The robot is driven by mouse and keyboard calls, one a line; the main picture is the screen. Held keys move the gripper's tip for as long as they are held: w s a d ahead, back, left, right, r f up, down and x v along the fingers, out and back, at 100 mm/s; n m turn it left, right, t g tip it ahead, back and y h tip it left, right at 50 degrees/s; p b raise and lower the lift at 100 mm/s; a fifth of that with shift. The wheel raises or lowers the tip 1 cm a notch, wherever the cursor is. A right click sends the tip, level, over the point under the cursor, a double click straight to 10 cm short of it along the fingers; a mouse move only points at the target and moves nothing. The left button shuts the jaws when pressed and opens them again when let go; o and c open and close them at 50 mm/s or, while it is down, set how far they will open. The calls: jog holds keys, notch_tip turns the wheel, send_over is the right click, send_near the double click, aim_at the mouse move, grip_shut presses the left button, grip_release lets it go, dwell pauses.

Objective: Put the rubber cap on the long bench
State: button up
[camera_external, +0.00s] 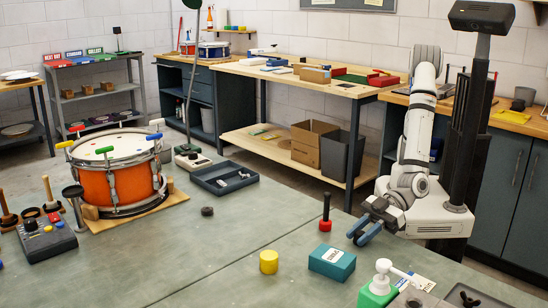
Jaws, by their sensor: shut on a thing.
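My gripper (361,236) is at the right, low over the grey-green worktop (235,255) near its far edge. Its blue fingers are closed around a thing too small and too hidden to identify. I cannot tell whether this is the rubber cap, and I see no other thing that is clearly the cap. A small dark round piece (207,211) lies on the worktop, left of my gripper. The long bench (300,82), with a pale wooden top and dark legs, stands along the back wall, well behind my gripper.
A red-based black post (325,212), a teal box (332,262) and a yellow cylinder (268,262) stand near my gripper. An orange drum (118,186) and a dark tray (224,177) stand farther left. Boxes and trays crowd parts of the long bench; bare wood shows between them.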

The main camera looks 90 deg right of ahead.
jog(key=shift+f, duration=0.15)
jog(key=o, duration=1)
